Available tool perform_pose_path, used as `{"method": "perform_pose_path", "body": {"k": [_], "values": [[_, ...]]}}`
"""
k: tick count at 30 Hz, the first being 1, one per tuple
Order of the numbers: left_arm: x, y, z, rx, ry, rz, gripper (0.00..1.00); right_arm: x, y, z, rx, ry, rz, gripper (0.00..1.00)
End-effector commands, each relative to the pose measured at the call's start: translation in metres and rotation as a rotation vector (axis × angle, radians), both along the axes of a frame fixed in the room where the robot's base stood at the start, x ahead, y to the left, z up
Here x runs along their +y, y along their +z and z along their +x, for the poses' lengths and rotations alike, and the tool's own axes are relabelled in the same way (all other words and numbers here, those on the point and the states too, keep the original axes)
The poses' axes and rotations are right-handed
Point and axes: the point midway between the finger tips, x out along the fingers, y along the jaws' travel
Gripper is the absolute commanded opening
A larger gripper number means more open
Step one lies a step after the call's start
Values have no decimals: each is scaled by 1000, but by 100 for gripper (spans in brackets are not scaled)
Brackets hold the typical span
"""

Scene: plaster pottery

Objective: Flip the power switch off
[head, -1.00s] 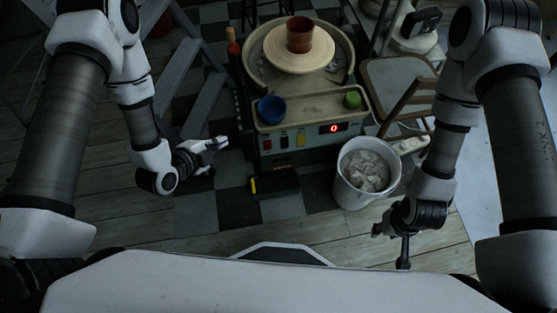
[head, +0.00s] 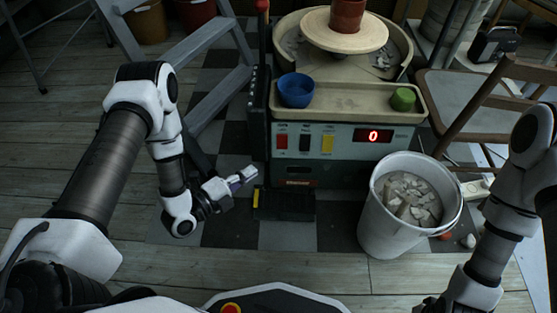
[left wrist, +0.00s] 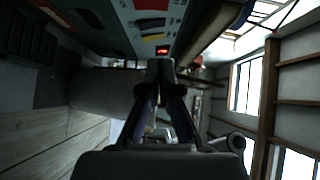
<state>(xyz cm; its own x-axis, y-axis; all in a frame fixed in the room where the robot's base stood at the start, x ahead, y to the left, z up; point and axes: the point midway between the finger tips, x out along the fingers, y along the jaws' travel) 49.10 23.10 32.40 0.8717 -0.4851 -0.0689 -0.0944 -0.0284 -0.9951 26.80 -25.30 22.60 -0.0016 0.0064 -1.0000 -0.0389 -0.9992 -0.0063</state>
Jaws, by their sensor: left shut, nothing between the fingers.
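The pottery wheel's front panel (head: 345,160) carries a red switch (head: 281,141), a black switch (head: 305,141), a yellow switch (head: 327,143) and a lit red display (head: 373,135) reading 0. The labels above the switches are too small to read. My left gripper (head: 248,174) is shut and empty, left of and below the switches in the head view, apart from them. In the left wrist view its shut fingers (left wrist: 161,70) point toward the panel, with the display (left wrist: 162,50) just beyond. My right gripper (head: 430,303) is partly cut off at the bottom edge.
A white bucket of clay scraps (head: 408,205) stands right of the panel. A black pedal (head: 284,203) lies on the checkered floor below it. A grey stepladder (head: 215,95) stands at left, a wooden chair (head: 480,105) at right. A blue bowl (head: 297,90) sits above the switches.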

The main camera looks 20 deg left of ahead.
Motion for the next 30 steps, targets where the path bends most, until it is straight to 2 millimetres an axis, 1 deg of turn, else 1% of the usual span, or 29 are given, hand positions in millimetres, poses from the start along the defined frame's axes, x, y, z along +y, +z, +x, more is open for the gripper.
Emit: {"method": "perform_pose_path", "body": {"k": [1, 10, 14, 17, 28, 30], "values": [[0, -3, 0, 1, 0, 0, 0, 0, -2, 0, -1, 0, 0, 40], [-1, -1, 0, 2, -1, 0, 0, 0, 0, 0, -1, 0, 0, 40], [-5, -4, 7, 1, -2, 2, 0, 0, -7, 0, -1, -1, 0, 40], [-13, -7, 21, -2, -3, 1, 0, 0, -18, 1, -2, -2, 0, 40], [-52, -13, 90, -2, -3, 2, 0, -1, -60, 3, -8, -11, -1, 40], [-44, -15, 104, -4, 2, 0, 0, -1, -70, 3, -9, -13, -1, 40]]}}
